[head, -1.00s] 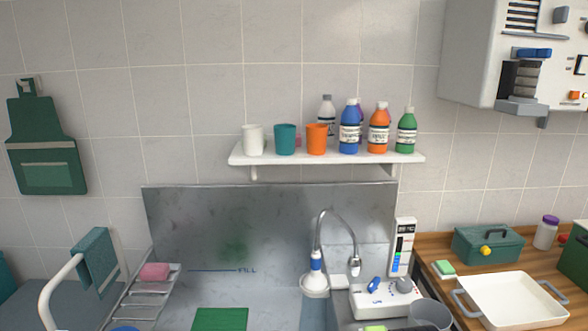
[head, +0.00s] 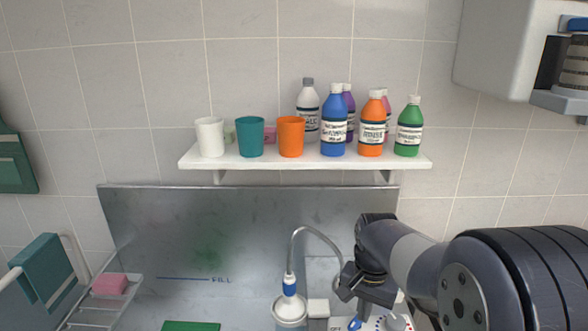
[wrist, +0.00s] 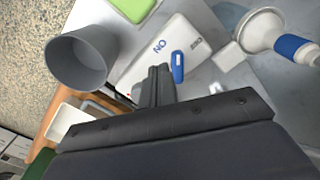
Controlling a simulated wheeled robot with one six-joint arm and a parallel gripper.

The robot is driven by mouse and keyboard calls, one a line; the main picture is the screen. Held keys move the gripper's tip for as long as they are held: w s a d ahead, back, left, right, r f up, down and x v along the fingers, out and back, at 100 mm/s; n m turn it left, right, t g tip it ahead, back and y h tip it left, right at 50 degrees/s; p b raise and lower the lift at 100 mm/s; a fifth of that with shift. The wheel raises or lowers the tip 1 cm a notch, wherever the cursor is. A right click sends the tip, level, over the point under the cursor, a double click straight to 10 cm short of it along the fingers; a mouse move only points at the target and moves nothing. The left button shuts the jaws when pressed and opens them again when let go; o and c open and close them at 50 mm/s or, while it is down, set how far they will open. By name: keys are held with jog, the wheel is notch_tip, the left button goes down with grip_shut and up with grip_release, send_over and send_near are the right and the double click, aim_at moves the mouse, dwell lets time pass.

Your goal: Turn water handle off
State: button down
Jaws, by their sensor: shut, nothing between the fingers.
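The small blue water handle (wrist: 177,66) stands on a white control box (wrist: 140,68) in the wrist view. "ON" is printed near the handle; a second, fainter label beside it is too blurred to read. My gripper (wrist: 158,74) is shut and empty, its fingertips just left of the handle; I cannot tell whether they touch it. In the head view my gripper (head: 358,290) is over the box, and only a little of the blue handle (head: 355,324) shows at the bottom edge.
A grey cup (wrist: 80,62) and a green item (wrist: 132,8) lie close to the box. The white and blue spray head (wrist: 265,32) stands on its other side. A shelf (head: 290,164) with cups and bottles is above the steel splashback (head: 230,225).

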aim_at(349, 323)
jog(key=shift+f+b, duration=2.65)
jog(key=shift+f, duration=0.85)
jog(key=shift+w, duration=0.6)
jog(key=shift+w+a+r+p, duration=0.1)
jog(key=shift+a+p, duration=0.3)
jog(key=shift+p, duration=0.15)
jog(key=shift+w+a, duration=0.1)
jog(key=shift+a, duration=0.15)
jog(key=shift+w+a+p, duration=0.35)
jog(key=shift+a+p, duration=0.1)
jog(key=shift+a, duration=0.05)
jog(key=shift+s, duration=0.1)
jog(key=shift+s+a, duration=0.2)
jog(key=shift+a, duration=0.05)
notch_tip(349, 323, up, 6)
jog(key=p, duration=0.5)
